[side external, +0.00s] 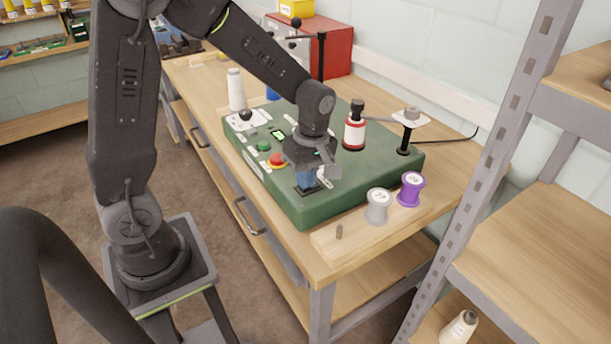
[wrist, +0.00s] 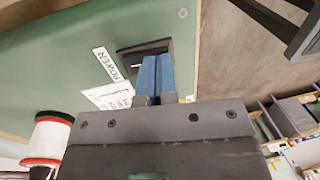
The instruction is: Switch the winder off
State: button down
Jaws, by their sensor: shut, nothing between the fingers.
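The winder (side external: 372,181) is a green box on the wooden bench. Its power switch (wrist: 127,56) is a dark rectangular frame beside a white POWER label (wrist: 107,63) in the wrist view. My gripper (side external: 309,187) is shut and empty, pointing down at the near end of the winder's top. In the wrist view its blue fingers (wrist: 156,68) reach over the switch frame and cover much of it. The rocker's position is hidden, and I cannot tell whether the fingertips touch it.
A red mushroom button (side external: 277,160), a green button (side external: 263,146) and a small lit display (side external: 278,134) lie left of my gripper. A red-and-white spool (side external: 355,132) stands behind it. Grey (side external: 377,208) and purple (side external: 411,191) spools stand in front of the winder. A metal shelf (side external: 490,180) rises at right.

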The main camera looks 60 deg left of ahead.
jog(key=shift+s+f, duration=0.6)
jog(key=shift+f, duration=0.15)
jog(key=shift+w, duration=0.1)
jog(key=shift+w+r, duration=0.3)
jog(key=shift+w, duration=0.4)
jog(key=shift+r, duration=0.55)
notch_tip(320, 180, up, 14)
jog(key=w, duration=0.2)
jog(key=f, duration=0.4)
jog(key=s+f, duration=0.1)
jog(key=f, duration=0.4)
jog(key=s+f, duration=0.1)
jog(key=f, duration=0.4)
jog(key=shift+s+a+f, duration=0.1)
jog(key=shift+s, duration=0.1)
